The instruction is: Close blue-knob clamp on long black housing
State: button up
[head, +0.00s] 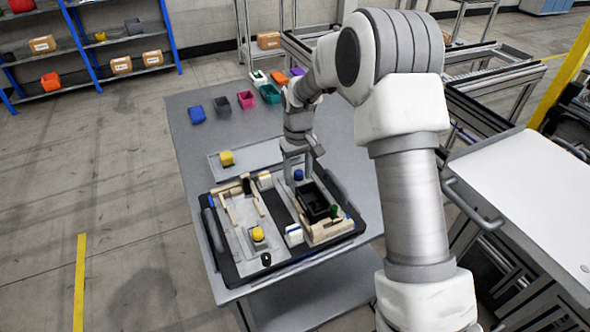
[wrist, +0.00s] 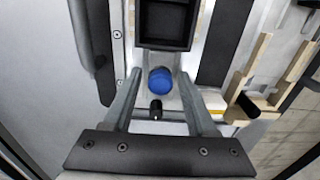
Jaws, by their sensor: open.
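The blue knob (head: 298,174) of a clamp is at the far end of the long black housing (head: 314,203) on the pallet. In the wrist view the blue knob (wrist: 160,80) lies between my fingers, close to the end of the black housing (wrist: 172,22). A small black pin or lever tip (wrist: 155,108) stands just beside the knob, on the side nearer my gripper's palm. My gripper (wrist: 158,80) is open, with a finger on each side of the knob and apart from it. In the head view my gripper (head: 296,168) points down over the clamp. Whether the clamp touches the housing cannot be told.
The dark-edged pallet (head: 232,277) also carries a yellow knob (head: 257,234), a green knob (head: 334,211), tan blocks and white blocks. A grey tray (head: 262,155) with a yellow part lies behind it. Several coloured bins (head: 246,100) stand at the table's back.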

jog(key=shift+r, duration=0.1)
jog(key=shift+r+p, duration=2.6)
jog(key=shift+r, duration=1.35)
